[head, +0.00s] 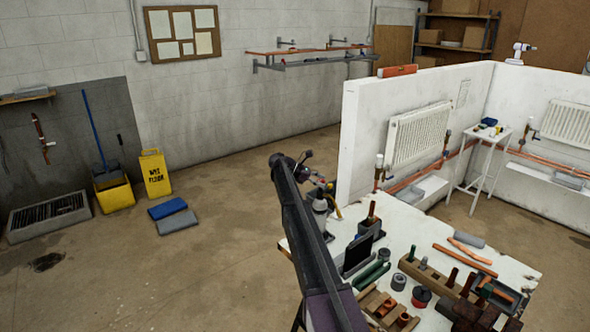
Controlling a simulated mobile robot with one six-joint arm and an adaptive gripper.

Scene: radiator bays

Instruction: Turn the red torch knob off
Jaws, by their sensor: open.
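My arm reaches up from the bottom of the head view, and my gripper (304,170) is at its far end, small and partly hidden by the arm. It is open, and I see nothing held in it.
The bench holds a dark upright holder (357,253), green tubes (372,275), a wooden rack (440,275) and several tools. White partition walls with radiators (418,135) stand behind. A yellow bucket (114,192) and wet-floor sign (155,173) stand left.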

